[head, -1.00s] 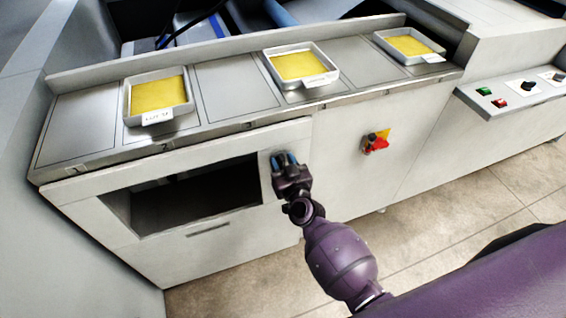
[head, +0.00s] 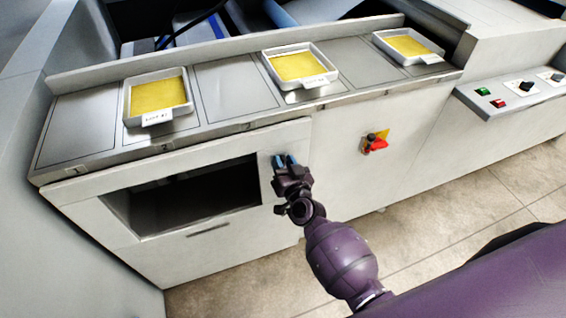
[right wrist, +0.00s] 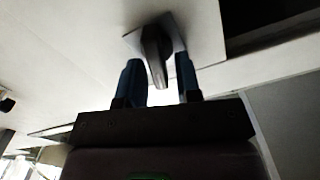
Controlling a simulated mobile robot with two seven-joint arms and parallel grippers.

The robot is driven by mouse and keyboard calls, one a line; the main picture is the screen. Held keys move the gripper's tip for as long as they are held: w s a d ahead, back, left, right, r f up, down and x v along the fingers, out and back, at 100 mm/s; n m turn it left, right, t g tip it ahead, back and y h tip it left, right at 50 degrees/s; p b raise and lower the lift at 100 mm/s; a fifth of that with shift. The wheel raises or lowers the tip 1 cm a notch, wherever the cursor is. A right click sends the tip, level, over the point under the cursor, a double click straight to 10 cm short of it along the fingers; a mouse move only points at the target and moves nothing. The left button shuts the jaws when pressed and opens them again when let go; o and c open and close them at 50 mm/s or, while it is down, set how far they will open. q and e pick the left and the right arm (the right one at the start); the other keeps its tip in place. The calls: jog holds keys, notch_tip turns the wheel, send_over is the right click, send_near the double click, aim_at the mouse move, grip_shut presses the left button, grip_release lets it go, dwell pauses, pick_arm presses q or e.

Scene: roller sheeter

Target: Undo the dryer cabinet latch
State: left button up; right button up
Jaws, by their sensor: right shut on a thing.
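The dryer cabinet latch shows in the right wrist view as a dark grey handle (right wrist: 154,62) on a small light plate on the pale cabinet front (head: 335,165). My right gripper (head: 285,160) is at the cabinet front, just right of the dark opening. In the head view the fingers hide the handle. My left gripper is not in view.
Trays of yellow sheet (head: 157,97), (head: 300,66), (head: 408,46) stand on the top ledge. A red switch on a yellow plate (head: 375,143) is right of the gripper. A button panel (head: 515,95) is further right. Tiled floor (head: 450,220) lies in front.

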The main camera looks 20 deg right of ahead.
jog(key=m, duration=0.3)
jog(key=shift+d+f, duration=0.15)
jog(key=m, duration=0.3)
jog(key=shift+d+f+m, duration=0.15)
jog(key=shift+d+m, duration=0.05)
jog(key=shift+m, duration=0.1)
jog(key=m, duration=0.2)
jog(key=m+b, duration=0.1)
jog(key=m, duration=0.2)
jog(key=f+m+b, duration=0.1)
jog(key=m, duration=0.2)
jog(key=shift+d, duration=0.15)
jog(key=shift+r, duration=0.1)
jog(key=o, duration=0.6)
